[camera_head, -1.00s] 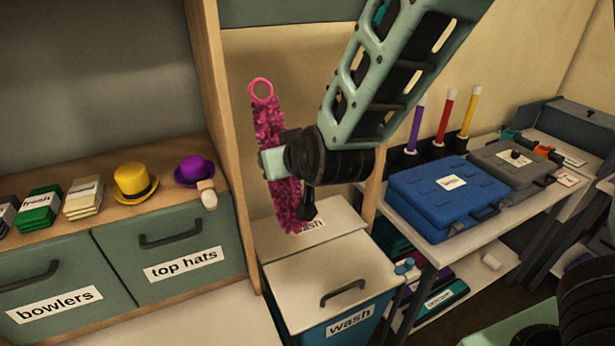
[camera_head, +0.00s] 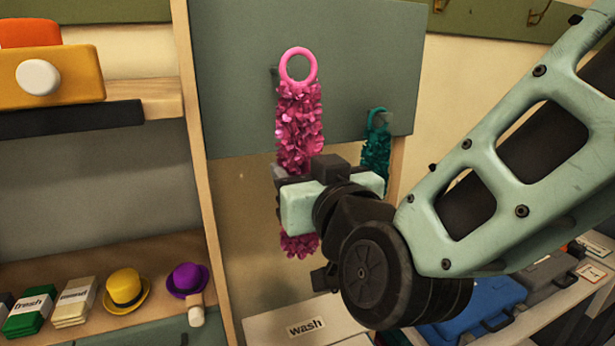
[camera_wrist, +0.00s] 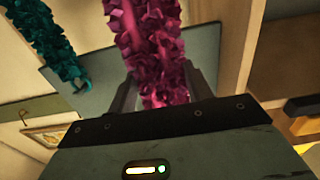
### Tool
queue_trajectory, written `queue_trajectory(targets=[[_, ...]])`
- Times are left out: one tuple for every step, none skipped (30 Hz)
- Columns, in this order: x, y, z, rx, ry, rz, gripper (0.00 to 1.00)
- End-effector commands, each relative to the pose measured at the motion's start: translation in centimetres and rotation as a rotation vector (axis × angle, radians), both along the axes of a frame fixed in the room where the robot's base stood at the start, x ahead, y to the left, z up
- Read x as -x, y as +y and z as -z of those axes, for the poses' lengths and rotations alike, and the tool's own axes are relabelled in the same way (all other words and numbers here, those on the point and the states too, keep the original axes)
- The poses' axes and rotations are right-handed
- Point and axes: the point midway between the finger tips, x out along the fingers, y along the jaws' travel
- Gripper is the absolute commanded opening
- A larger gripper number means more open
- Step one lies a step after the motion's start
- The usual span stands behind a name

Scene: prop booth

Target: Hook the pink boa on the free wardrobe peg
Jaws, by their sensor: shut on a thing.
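The pink boa (camera_head: 300,120) hangs upright from my gripper (camera_head: 296,188), which is shut around its middle. Its pink ring (camera_head: 298,50) stands at the top, in front of the grey-green board (camera_head: 230,100). A small dark peg (camera_head: 274,72) shows just left of the ring, partly hidden; I cannot tell whether the ring touches it. A teal boa (camera_head: 376,150) hangs by its ring at the board's right side. In the wrist view the pink boa (camera_wrist: 148,45) runs between my fingers, with the teal boa (camera_wrist: 50,45) to the left.
A wooden upright (camera_head: 195,170) stands left of the board. Yellow (camera_head: 126,290) and purple (camera_head: 187,279) hats sit on the left shelf. A lidded wash bin (camera_head: 275,325) is below. A blue case (camera_head: 475,300) lies on the right bench.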

Motion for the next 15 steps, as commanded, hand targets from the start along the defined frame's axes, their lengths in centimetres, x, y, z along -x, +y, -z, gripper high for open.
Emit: queue_trajectory(targets=[[-0.3,0.1,0.1,0.000,0.000,0.001,0.28],[-0.5,0.1,0.1,0.000,0.000,0.002,0.28],[-0.7,0.2,0.1,-0.001,0.000,0.002,0.28],[-0.9,0.2,0.1,-0.001,0.001,0.002,0.28],[-1.1,0.2,0.2,0.000,0.001,0.002,0.28],[-1.3,0.3,0.2,0.000,0.000,0.002,0.28],[-1.4,0.4,0.2,0.000,0.000,0.001,0.28],[-1.6,0.4,0.2,-0.001,0.000,0.001,0.28],[-1.8,0.5,0.2,-0.001,0.000,0.002,0.28],[-2.0,0.5,0.2,-0.001,0.000,0.002,0.28],[-2.2,0.5,0.3,-0.001,0.000,0.003,0.28],[-2.4,0.6,0.3,-0.001,0.001,0.003,0.28],[-2.6,0.7,0.3,-0.001,0.001,0.002,0.28],[-2.7,0.7,0.3,-0.001,0.001,0.002,0.28],[-2.9,0.8,0.3,-0.001,0.000,0.002,0.28]])
